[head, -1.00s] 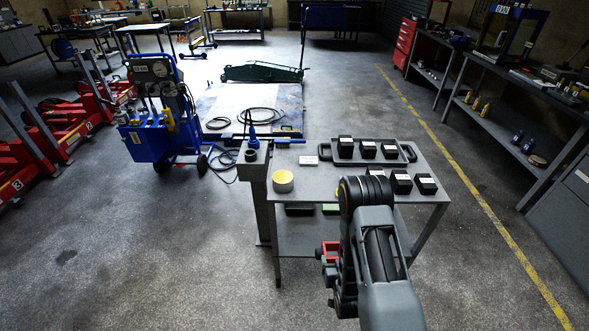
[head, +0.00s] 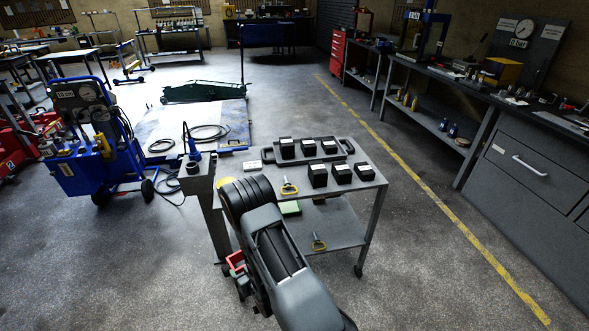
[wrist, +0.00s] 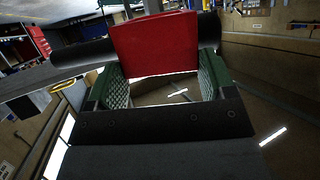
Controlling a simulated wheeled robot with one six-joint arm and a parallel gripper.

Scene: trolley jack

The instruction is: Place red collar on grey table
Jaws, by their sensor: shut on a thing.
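The red collar (wrist: 155,45) is held between the green-padded fingers of my gripper (wrist: 157,68) in the wrist view. In the head view a small part of the red collar (head: 236,259) shows beside my forearm, low and to the left of the grey table (head: 345,190). My arm hides most of the gripper there. The collar is apart from the tabletop. The table's near left corner is hidden behind my arm.
A black tray (head: 264,155) and several black boxes with white labels (head: 318,176) fill the tabletop's far and right parts. A grey post (head: 197,180) stands at the left end. Floor to the right is clear.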

